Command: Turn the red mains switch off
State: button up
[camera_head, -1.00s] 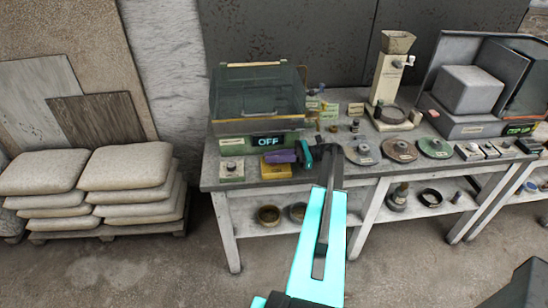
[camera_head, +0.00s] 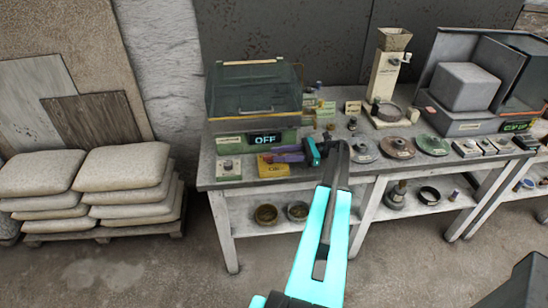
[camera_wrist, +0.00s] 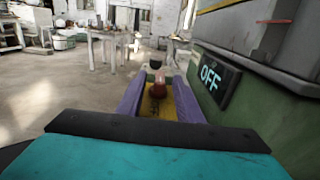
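The red mains switch (camera_wrist: 159,89) shows in the wrist view, on a yellow box (camera_wrist: 157,108) on the bench. In the head view the yellow box (camera_head: 271,169) sits at the bench's front edge, and my gripper hides the switch. My gripper (camera_head: 274,157) comes in from the right above the box. In the wrist view the purple fingers of my gripper (camera_wrist: 160,98) stand apart, one on each side of the red switch. I cannot tell whether they touch it. A display (camera_head: 265,141) on the green machine behind the box reads OFF.
The green machine (camera_wrist: 262,110) rises close on the right in the wrist view. A small switch box (camera_head: 229,169) stands left of the yellow box. Several discs (camera_head: 397,147) lie along the bench to the right. Stacked sacks (camera_head: 125,170) stand left of the bench.

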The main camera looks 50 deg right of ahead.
jog(key=shift+s+d+f, duration=0.1)
jog(key=shift+s+d, duration=0.25)
jog(key=shift+d, duration=0.15)
jog(key=shift+r+p, duration=0.25)
jog(key=shift+p, duration=0.05)
jog(key=shift+d+p, duration=0.1)
jog(key=shift+p, duration=0.3)
jog(key=p, duration=0.3)
jog(key=shift+s+d+p, duration=0.35)
jog(key=shift+d, duration=0.05)
jog(key=shift+s+d+f+p, duration=0.1)
jog(key=shift+s+d+p, duration=0.3)
jog(key=shift+p, duration=1.65)
